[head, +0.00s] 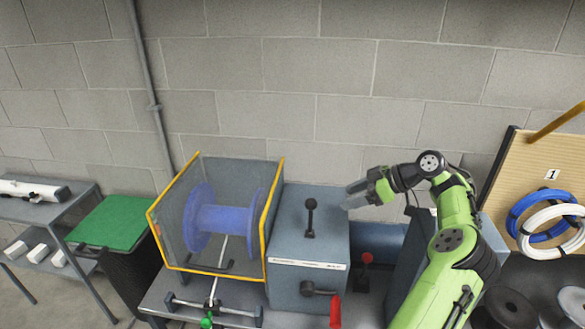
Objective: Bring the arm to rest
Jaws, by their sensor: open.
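My green arm rises from the lower right of the head view. My gripper (356,196) points left, above the right part of the grey drive box (308,232), and is open with nothing visible between its fingers. A black-knobbed lever (310,217) stands on the box top, to the left of my gripper and apart from it. On the box's front is a dark crank (318,289) with a red handle (335,311).
A blue spool (220,218) sits behind a yellow-edged guard (205,269) at left. A red-knobbed lever (366,260) stands below my gripper. Blue and white cable coils (548,232) hang on a board at right. A green-topped stand (113,221) and grey shelf are far left.

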